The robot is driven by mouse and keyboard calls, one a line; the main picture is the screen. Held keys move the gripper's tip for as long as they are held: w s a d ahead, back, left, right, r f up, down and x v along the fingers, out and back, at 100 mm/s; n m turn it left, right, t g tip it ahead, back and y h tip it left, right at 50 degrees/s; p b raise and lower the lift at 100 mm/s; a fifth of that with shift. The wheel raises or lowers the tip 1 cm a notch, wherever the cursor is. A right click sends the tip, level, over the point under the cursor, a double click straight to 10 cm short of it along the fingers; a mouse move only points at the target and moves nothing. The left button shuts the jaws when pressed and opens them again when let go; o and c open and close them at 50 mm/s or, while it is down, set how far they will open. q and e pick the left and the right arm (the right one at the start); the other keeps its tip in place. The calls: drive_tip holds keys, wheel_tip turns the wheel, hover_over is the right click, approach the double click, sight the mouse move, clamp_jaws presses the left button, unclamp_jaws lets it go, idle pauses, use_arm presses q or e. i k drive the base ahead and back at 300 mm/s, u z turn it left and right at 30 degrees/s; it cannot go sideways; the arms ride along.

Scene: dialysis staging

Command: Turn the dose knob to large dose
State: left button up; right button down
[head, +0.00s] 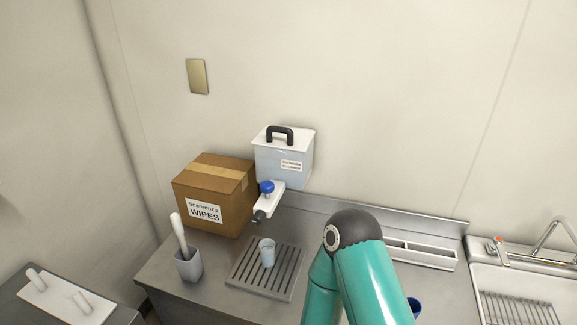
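A white dispenser (282,165) with a black handle on its lid stands against the back wall. A blue knob (266,187) sits on top of its white spout arm (268,200), taken here as the dose knob. A dark nozzle (259,215) is at the spout's front end. The knob's setting and any dose marks are too small to read. A pale cup (267,252) stands on the slotted drip tray (243,277) near the nozzle. One teal arm of mine rises at the bottom, right of the tray. Neither gripper shows, and nothing touches the knob.
A cardboard box of wipes (214,196) stands close left of the dispenser. A grey holder (188,265) with a white-handled tool is in front of it. A shallow white bin (420,252) and a sink (525,285) are at right. A blue item (414,306) is partly hidden by my arm.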

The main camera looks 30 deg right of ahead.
sight(258, 218)
drive_tip(key=u, duration=0.95)
drive_tip(key=k, duration=1.35)
drive_tip(key=z, duration=0.35)
drive_tip(key=i, duration=1.05)
